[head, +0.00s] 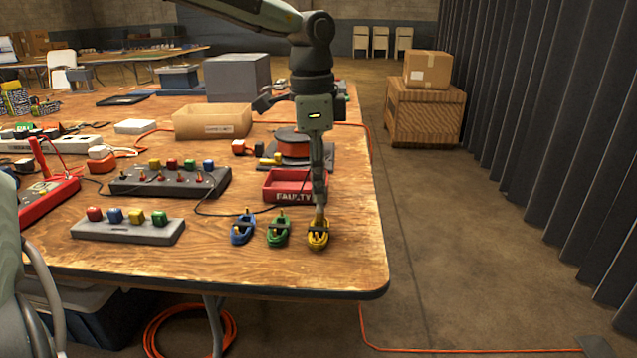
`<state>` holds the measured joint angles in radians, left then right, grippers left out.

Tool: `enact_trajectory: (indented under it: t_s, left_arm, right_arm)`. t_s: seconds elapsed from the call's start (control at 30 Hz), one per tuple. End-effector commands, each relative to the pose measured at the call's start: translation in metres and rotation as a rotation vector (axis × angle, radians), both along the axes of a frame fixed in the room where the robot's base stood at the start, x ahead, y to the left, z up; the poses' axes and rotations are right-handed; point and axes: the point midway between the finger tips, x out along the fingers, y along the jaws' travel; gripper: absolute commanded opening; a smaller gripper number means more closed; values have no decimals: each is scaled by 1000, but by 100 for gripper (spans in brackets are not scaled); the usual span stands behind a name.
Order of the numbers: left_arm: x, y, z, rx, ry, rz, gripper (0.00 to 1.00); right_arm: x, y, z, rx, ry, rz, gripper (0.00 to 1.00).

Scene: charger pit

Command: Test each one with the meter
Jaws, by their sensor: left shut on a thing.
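My left gripper (319,212) points straight down at the table's front right and is shut on a yellow boat-shaped piece (318,239); its fingers hide part of it. A green piece (278,232) and a blue piece (242,230) of the same shape stand in a row to its left. A red meter (47,204) with a red probe lies at the left edge, partly cut off. A red tray marked FAULTY (287,196) sits just behind the pieces. My right gripper is not in view.
A grey bar (128,231) with several coloured blocks and a black switch strip (170,182) with coloured blocks lie left of the pieces. Behind are an open cardboard box (212,122), an orange reel (292,143) and a grey case (238,78). Thin dark cables cross the wooden table (210,265).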

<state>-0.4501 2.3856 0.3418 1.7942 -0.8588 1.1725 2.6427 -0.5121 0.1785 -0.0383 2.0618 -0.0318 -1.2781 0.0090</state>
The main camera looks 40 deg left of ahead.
Motion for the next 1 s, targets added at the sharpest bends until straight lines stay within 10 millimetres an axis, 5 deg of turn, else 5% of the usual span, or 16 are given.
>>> enact_trajectory:
  t_s: [0.17, 0.2, 0.4, 0.6, 0.7, 1.0]
  left_arm:
    - [0, 0, 0, 1, -1, 0, 0]
    - [0, 0, 0, 1, -1, 0, 16]
    - [0, 0, 0, 0, 0, 0, 37]
    - [0, 0, 0, 0, 0, 0, 38]
    - [0, 0, 0, 0, 0, 0, 51]
    - [0, 0, 1, 0, 0, 0, 51]
  right_arm:
    - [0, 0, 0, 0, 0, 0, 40]
    - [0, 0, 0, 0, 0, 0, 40]
    - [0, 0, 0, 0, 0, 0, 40]
    - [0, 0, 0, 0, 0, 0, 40]
    - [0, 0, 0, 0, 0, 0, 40]
    - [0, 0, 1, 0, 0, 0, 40]
